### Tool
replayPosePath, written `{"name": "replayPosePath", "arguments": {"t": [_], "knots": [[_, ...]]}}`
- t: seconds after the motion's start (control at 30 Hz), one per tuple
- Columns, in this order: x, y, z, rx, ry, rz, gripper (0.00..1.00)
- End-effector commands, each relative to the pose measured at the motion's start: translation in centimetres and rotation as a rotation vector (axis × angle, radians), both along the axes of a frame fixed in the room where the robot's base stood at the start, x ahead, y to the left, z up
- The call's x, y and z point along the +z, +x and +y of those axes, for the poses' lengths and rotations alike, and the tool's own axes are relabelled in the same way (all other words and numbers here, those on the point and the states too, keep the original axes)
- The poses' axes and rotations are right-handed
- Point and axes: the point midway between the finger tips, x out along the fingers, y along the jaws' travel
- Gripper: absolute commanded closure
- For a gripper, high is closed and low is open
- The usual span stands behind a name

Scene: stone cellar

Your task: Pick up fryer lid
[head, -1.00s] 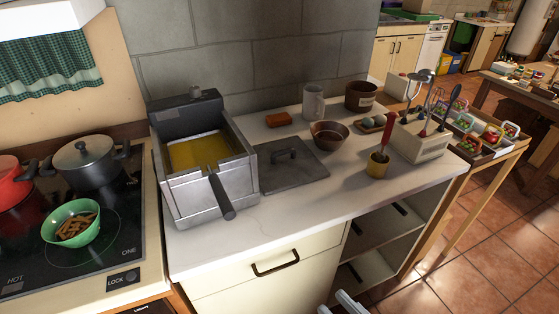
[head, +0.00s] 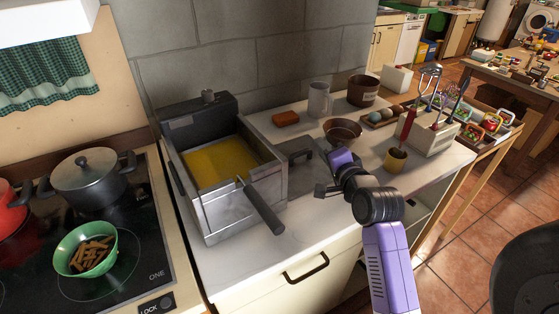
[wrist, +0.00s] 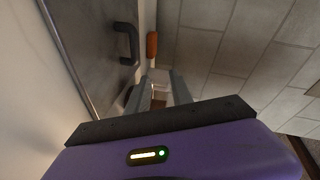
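The fryer lid (head: 302,174) is a flat dark grey plate with a bar handle on top. It lies on the counter, right of the fryer (head: 225,195), and my arm hides part of it in the head view. In the wrist view the lid (wrist: 85,35) fills the upper left, with its dark handle (wrist: 127,42) near its right side. My gripper (wrist: 160,92) is over the counter by the lid's right side. Its two fingers are apart with nothing held between them. The handle is outside the fingers, to their left in the wrist view.
The fryer's own handle (head: 264,208) juts toward the front. Behind the lid are an orange block (head: 286,118), a grey mug (head: 319,99) and a brown bowl (head: 343,130). A yellow pot (head: 396,160) and a utensil holder (head: 428,135) stand to the right.

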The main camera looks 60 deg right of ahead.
Motion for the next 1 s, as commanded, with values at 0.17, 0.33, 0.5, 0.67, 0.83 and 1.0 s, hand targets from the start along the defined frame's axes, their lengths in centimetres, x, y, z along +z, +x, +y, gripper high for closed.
{"name": "replayPosePath", "arguments": {"t": [0.17,0.33,0.5,0.67,0.83,1.0], "knots": [[-3.4,0.2,1.2,-0.007,0.234,-0.045,0.73],[-4.0,0.5,1.2,-0.021,0.3,-0.073,0.73],[-4.6,1.8,0.2,-0.022,0.301,-0.075,0.73],[-5.1,3.0,-0.7,-0.02,0.3,-0.072,0.73],[-6.1,4.9,-2.0,-0.021,0.299,-0.073,0.73],[-6.7,5.8,-2.9,-0.021,0.298,-0.073,0.73]]}}
